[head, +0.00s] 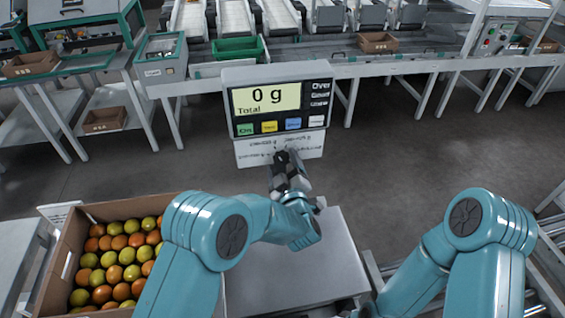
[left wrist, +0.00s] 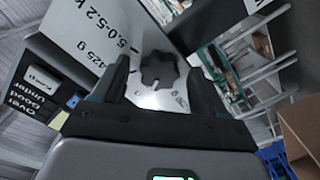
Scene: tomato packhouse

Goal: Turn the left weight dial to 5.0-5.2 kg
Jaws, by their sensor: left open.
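The left weight dial (left wrist: 158,70) is a dark, lobed knob on a pale panel. In the left wrist view it shows between my two fingertips. A "5.0-5.2 kg" label (left wrist: 98,38) is printed on the panel beside it. My left gripper (head: 283,158) is open in front of the white panel (head: 308,147) under the scale display. It hides the dial in the head view. I cannot tell whether the fingers touch the knob, nor which mark it points to. My right arm shows at lower right, but its gripper is out of view.
The scale display (head: 266,98) reads 0 g Total above the panel. A grey weighing platform (head: 300,262) lies below my left arm. A cardboard box (head: 62,262) of green and orange tomatoes stands at left. A conveyor line with a green crate (head: 238,50) runs behind, across open floor.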

